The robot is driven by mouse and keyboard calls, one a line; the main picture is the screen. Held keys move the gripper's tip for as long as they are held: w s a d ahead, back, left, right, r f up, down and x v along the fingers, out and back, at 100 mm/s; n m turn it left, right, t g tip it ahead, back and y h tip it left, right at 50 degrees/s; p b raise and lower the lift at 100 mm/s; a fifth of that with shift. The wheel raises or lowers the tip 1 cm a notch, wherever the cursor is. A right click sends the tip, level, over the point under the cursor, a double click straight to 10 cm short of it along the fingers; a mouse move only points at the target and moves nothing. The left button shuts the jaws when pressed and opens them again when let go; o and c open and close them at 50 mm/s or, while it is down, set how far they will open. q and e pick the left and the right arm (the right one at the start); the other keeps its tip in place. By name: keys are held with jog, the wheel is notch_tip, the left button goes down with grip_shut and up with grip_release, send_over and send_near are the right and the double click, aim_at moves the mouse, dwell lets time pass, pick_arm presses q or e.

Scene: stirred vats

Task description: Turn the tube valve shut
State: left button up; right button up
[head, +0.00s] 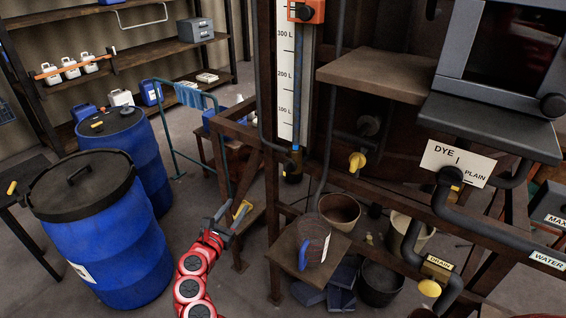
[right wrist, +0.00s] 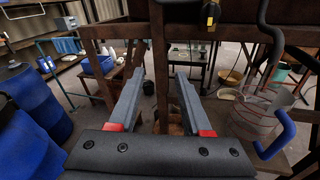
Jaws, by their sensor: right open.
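The sight tube with its white scale (head: 285,85) stands upright on the rusty frame. At its foot is a small dark valve with a yellow part (head: 292,172), just below a blue band; I take this as the tube valve. What looks like the same valve hangs at the top of the right wrist view (right wrist: 210,14). Its exact handle position is too small to tell. My right gripper (head: 230,214) is open and empty, below and left of the valve and apart from it. In the right wrist view its jaws (right wrist: 159,80) stand wide apart before a rusty post. My left gripper is not in view.
Other yellow handles are on the frame (head: 357,161) and at the drain (head: 430,288). Blue barrels (head: 100,235) stand at left. Rusty beams (head: 274,230) surround the valve.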

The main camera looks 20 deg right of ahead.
jog(key=s+d+r+m+g+h, duration=0.2)
jog(key=s+r+g+h, duration=0.15)
jog(key=s+r, duration=0.2)
jog(key=p, duration=0.5)
send_near(285, 168)
jog(key=shift+t+h, duration=0.25)
jog(key=x, duration=0.7)
jog(key=shift+w+d+f, duration=0.25)
jog(key=shift+w, duration=0.05)
jog(key=shift+x, duration=0.8)
jog(key=shift+f, duration=0.15)
grip_shut()
